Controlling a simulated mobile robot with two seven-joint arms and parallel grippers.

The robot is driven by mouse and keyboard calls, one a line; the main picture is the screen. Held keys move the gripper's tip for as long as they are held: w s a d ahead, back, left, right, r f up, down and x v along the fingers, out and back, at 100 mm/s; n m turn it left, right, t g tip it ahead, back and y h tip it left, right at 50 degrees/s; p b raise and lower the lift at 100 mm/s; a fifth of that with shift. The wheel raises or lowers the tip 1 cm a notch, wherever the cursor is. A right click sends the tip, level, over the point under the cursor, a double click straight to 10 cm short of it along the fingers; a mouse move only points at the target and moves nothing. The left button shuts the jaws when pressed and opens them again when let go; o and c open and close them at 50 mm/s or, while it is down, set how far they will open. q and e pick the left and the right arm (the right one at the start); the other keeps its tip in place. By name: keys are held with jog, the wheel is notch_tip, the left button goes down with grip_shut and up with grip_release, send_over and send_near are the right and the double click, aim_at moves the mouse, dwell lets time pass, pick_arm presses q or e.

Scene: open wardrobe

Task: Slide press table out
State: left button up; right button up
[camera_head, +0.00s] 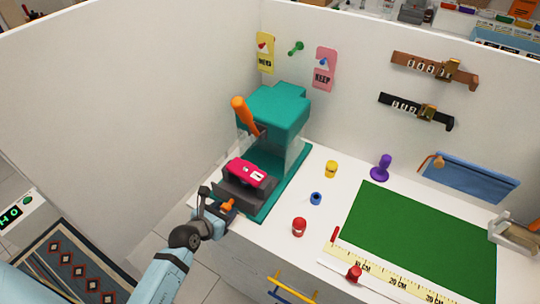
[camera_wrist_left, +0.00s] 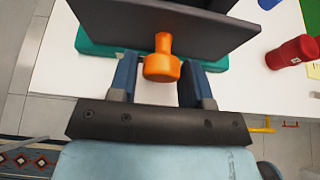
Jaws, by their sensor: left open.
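The teal press (camera_head: 275,108) stands on a white table, with an orange lever (camera_head: 243,114) at its upper left. Its dark grey press table (camera_head: 240,194) sits low at the press front, above the teal base (camera_head: 290,172), with a pink piece (camera_head: 246,172) on top. An orange knob (camera_head: 229,205) sticks out from the press table's front. My left gripper (camera_head: 217,211) is at this knob. In the left wrist view the open fingers stand either side of the knob (camera_wrist_left: 162,68), with gaps visible. The dark front plate (camera_wrist_left: 205,32) lies just beyond. My right gripper is not in view.
A red stamp (camera_head: 299,227), a blue piece (camera_head: 316,198) and a yellow piece (camera_head: 331,169) stand right of the press. A green mat (camera_head: 425,240) and a ruler (camera_head: 385,280) lie farther right. A white wall (camera_head: 130,100) rises behind and left.

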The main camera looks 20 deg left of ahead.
pick_arm(q)
jog(key=shift+s, duration=0.35)
jog(key=shift+o, duration=0.4)
jog(key=shift+o, duration=0.8)
jog(key=shift+s+a+p, duration=0.15)
jog(key=shift+s+p, duration=0.4)
jog(key=shift+s, duration=0.05)
jog(key=shift+o, duration=1)
